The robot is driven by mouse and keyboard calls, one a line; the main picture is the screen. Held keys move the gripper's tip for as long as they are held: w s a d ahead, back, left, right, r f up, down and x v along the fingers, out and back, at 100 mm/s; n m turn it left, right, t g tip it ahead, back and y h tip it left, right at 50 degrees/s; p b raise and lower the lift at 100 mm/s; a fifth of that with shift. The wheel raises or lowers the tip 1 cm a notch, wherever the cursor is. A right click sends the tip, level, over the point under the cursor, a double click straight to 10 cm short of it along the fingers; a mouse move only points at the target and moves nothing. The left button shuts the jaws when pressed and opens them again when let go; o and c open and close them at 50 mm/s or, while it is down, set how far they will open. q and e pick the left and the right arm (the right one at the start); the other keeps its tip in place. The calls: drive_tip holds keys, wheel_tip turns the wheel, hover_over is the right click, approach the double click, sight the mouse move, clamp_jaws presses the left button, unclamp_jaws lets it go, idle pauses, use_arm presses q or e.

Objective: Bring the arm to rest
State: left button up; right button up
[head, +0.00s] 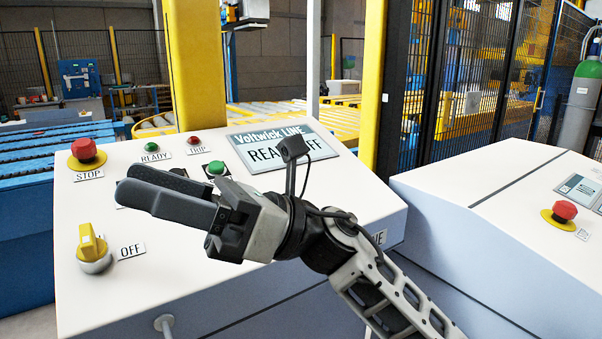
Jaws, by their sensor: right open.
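My right gripper (128,186) hangs in front of the white control panel (190,260), its arm coming in from the lower right. Its two dark fingers point left; they overlap in this view, and the jaws are open with nothing seen between them. The fingers cover part of the panel's middle, below the READY label (154,157) and above the yellow selector knob (91,246). I cannot tell how far they stand from the surface. My left gripper is not in the head view.
The panel carries a red STOP button (84,151), a green button (216,168) and a display (280,147) partly reading "Voltwick LINE". A second console (500,205) with a red button (564,211) stands at right. Dark mesh fencing (480,80) and a yellow post (195,60) stand behind.

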drive_tip(key=w+d+f+m+t+h, duration=0.1)
drive_tip(key=w+d+f+m+t, duration=0.4)
drive_tip(key=m+t, duration=0.8)
drive_tip(key=w+d+f+m+t, duration=0.5)
drive_tip(key=m+t, duration=0.5)
drive_tip(key=m, duration=0.5)
drive_tip(key=d+f+m+t+h, duration=0.2)
drive_tip(key=d+f+m+h, duration=0.2)
drive_tip(key=f+m+h, duration=0.35)
drive_tip(key=d+f+m+t+h, duration=0.1)
drive_tip(key=d+f+m+h, duration=0.35)
drive_tip(key=f+m, duration=0.45)
drive_tip(key=s+d+f+m+g+h, duration=0.3)
drive_tip(key=s+d+f+m, duration=0.1)
drive_tip(key=s+f, duration=0.4)
drive_tip(key=s+d+f+m+g+h, duration=0.3)
drive_tip(key=s+f, duration=0.5)
drive_tip(key=f, duration=0.5)
drive_tip(key=shift+s+d+m+g, duration=0.2)
drive_tip(key=shift+d+m+g, duration=0.45)
drive_tip(key=shift+m, duration=0.5)
